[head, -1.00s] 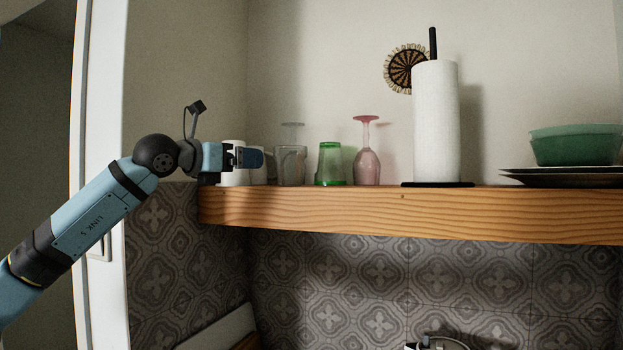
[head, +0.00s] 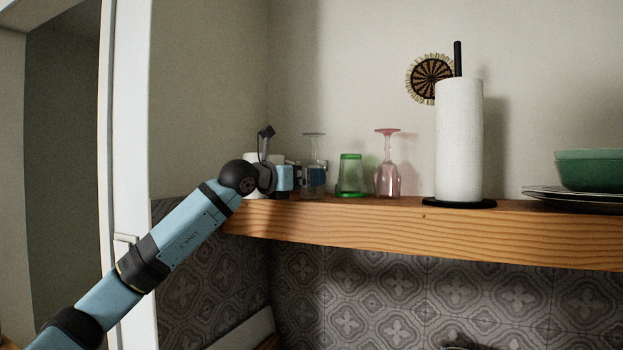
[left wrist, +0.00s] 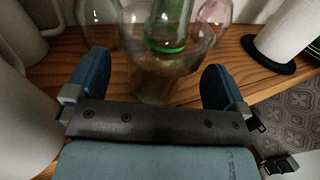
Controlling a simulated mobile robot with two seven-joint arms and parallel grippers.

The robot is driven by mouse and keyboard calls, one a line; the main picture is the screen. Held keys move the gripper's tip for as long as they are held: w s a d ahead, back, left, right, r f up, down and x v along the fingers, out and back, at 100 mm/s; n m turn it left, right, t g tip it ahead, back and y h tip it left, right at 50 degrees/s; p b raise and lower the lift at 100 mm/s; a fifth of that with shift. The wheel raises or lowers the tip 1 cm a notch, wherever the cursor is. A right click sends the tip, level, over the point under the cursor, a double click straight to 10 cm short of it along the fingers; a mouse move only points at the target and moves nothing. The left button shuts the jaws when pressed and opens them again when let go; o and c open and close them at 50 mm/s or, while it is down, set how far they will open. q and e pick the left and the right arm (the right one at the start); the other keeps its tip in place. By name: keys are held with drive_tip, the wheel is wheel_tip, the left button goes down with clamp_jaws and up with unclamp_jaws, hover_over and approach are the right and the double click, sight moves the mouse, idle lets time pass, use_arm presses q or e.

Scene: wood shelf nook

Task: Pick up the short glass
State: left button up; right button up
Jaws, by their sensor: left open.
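A clear short glass (left wrist: 150,82) stands on the wooden shelf between the two blue fingers of my left gripper (left wrist: 155,66) in the left wrist view, with no finger visibly closed on it. A short green glass (left wrist: 168,26) stands just beyond it. In the head view the green glass (head: 350,176) is upside down, right of my left gripper (head: 308,177). The clear short glass is hard to separate there from the gripper and an upside-down clear stemmed glass (head: 314,148). My left gripper is open. My right gripper is out of view.
The wooden shelf (head: 420,222) also holds a pink stemmed glass (head: 387,180), a paper towel roll (head: 459,140), and plates with a green bowl (head: 590,170). White mugs (head: 251,160) stand close at the left, near the side wall.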

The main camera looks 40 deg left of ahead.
use_arm(q)
drive_tip(key=shift+w+d, duration=0.1)
drive_tip(key=shift+w, duration=0.8)
drive_tip(key=shift+s, duration=0.15)
drive_tip(key=shift+c, duration=0.2)
drive_tip(key=shift+r, duration=0.1)
drive_tip(key=c, duration=1)
wheel_tip(320, 180, up, 18)
drive_tip(key=shift+p, duration=0.55)
